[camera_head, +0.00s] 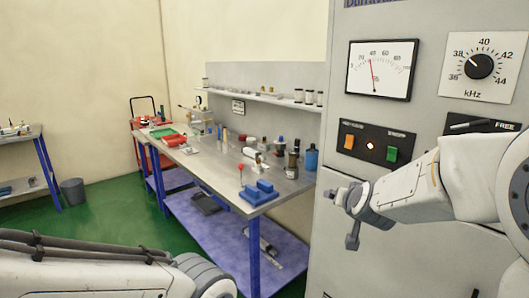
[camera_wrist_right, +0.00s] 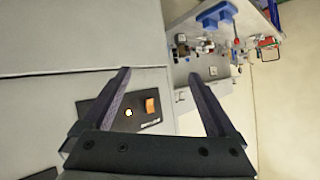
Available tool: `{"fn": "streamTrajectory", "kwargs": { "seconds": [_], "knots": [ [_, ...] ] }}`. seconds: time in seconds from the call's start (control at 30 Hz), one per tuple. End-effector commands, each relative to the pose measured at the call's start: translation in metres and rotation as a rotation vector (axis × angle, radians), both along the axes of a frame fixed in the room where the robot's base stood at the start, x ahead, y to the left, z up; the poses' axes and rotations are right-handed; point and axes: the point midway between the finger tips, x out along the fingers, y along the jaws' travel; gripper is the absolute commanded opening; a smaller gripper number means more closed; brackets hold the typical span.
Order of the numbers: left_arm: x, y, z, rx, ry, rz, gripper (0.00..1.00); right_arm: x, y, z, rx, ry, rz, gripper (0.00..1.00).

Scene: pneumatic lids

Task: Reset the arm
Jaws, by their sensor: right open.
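My right arm comes in from the right in the head view, bent, in front of a grey machine cabinet. Its right gripper (camera_head: 338,218) has its two fingers spread and holds nothing. In the right wrist view the open right gripper (camera_wrist_right: 158,73) shows both fingers apart, with cabinet and bench behind them. My left arm (camera_head: 110,275) lies across the bottom left of the head view; its gripper is out of the picture.

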Motion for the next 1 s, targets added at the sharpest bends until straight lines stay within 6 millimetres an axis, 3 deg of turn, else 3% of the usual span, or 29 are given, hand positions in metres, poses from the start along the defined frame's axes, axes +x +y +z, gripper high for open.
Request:
{"fn": "streamTrajectory", "kwargs": {
  "seconds": [0.03, 0.1, 0.2, 0.5, 0.6, 0.77, 1.0],
  "knots": [
    [0.000, 0.000, 0.000, 0.000, 0.000, 0.000, 0.00, -0.022, 0.008, -0.029, -0.013, 0.105, 0.050, 0.93],
    [0.000, 0.000, 0.000, 0.000, 0.000, 0.000, 0.00, -0.053, 0.015, -0.064, -0.029, 0.240, 0.111, 0.93],
    [0.000, 0.000, 0.000, 0.000, 0.000, 0.000, 0.00, -0.094, 0.021, -0.101, -0.049, 0.403, 0.175, 0.93],
    [0.000, 0.000, 0.000, 0.000, 0.000, 0.000, 0.00, -0.199, 0.019, -0.162, -0.111, 0.763, 0.291, 0.93],
    [0.000, 0.000, 0.000, 0.000, 0.000, 0.000, 0.00, -0.227, 0.021, -0.170, -0.136, 0.851, 0.330, 0.93],
    [0.000, 0.000, 0.000, 0.000, 0.000, 0.000, 0.00, -0.243, 0.063, -0.156, -0.179, 0.866, 0.467, 0.93],
    [0.000, 0.000, 0.000, 0.000, 0.000, 0.000, 0.00, -0.292, 0.120, -0.133, -0.262, 0.913, 0.702, 0.93]
  ]
}}
